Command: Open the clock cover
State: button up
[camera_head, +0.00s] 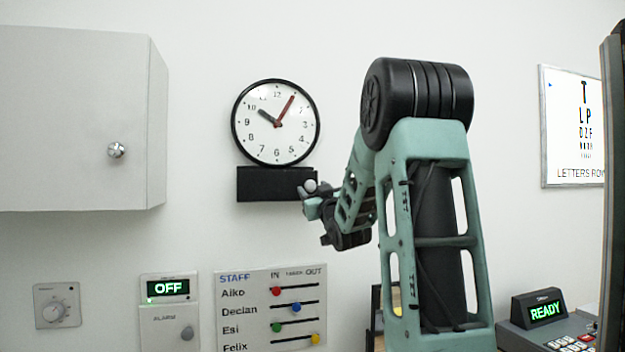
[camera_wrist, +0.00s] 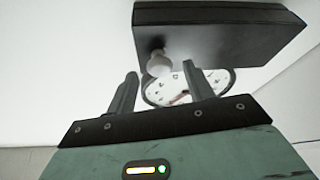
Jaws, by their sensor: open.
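A round wall clock (camera_head: 275,122) with a black rim and white face hangs on the wall, its face in plain view. Directly below it is a black box-like panel (camera_head: 262,185), apparently the clock cover, with a pale round knob (camera_head: 311,185) at its right end. In the wrist view the dark panel (camera_wrist: 225,32) fills the top, with the knob (camera_wrist: 158,63) on it and part of the clock face (camera_wrist: 172,90) behind my fingers. My gripper (camera_wrist: 160,71) is open, with the knob between its fingertips in the picture; contact cannot be told.
A white cabinet (camera_head: 75,120) with a round knob juts out at the left. Below are a dial (camera_head: 57,305), an alarm box reading OFF (camera_head: 168,312) and a staff board (camera_head: 270,305) with coloured sliders. An eye chart (camera_head: 572,125) and a READY console (camera_head: 545,318) are at the right.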

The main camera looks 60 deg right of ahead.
jog(key=shift+x, duration=0.9)
